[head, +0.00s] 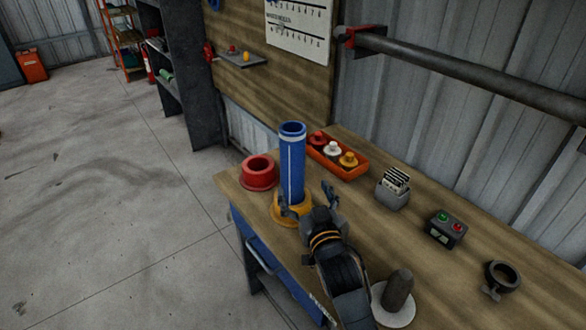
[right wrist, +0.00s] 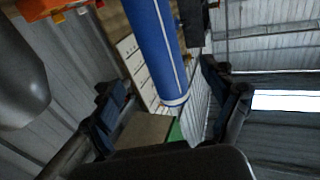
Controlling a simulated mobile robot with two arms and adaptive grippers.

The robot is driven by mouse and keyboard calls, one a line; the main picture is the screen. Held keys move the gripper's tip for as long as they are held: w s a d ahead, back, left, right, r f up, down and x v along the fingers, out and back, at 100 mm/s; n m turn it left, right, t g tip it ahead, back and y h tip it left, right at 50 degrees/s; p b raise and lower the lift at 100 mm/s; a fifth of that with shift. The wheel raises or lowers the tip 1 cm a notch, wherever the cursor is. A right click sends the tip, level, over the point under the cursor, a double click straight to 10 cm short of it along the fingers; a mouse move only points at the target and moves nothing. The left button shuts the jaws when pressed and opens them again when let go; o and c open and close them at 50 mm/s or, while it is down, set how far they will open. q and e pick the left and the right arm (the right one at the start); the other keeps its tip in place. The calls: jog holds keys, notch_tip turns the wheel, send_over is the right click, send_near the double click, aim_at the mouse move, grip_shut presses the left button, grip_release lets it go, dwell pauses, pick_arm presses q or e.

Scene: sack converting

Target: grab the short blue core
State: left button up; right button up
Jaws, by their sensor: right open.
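A blue core (head: 292,160), a tube with a pale stripe, stands upright in a yellow flanged holder (head: 278,212) near the bench's left end. It is the only blue core I see. My right gripper (head: 308,200) is open at the core's lower part, on the near right side of it. In the right wrist view the core (right wrist: 156,45) runs down from the top edge, and its end shows between the open fingers (right wrist: 168,90). I cannot tell whether a finger touches it. My left gripper is not in view.
A red flanged ring (head: 260,172) stands left of the core. An orange tray (head: 345,168) with several knobbed pieces lies behind it. A grey card holder (head: 393,192), a button box (head: 446,229) and a dark ring clamp (head: 502,276) stand to the right on the wooden bench (head: 440,270).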

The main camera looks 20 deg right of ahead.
aim_at(297, 173)
jog(key=w, duration=0.5)
jog(key=shift+w+d+f, duration=0.2)
jog(key=shift+d, duration=0.1)
jog(key=shift+w+r, duration=0.1)
jog(key=shift+w, duration=0.05)
jog(key=w+p, duration=0.1)
jog(key=w, duration=0.4)
jog(key=shift+a, duration=0.1)
jog(key=shift+s, duration=0.1)
jog(key=shift+c, duration=0.2)
jog(key=c, duration=1.4)
jog(key=shift+r, duration=0.15)
jog(key=shift+c, duration=0.8)
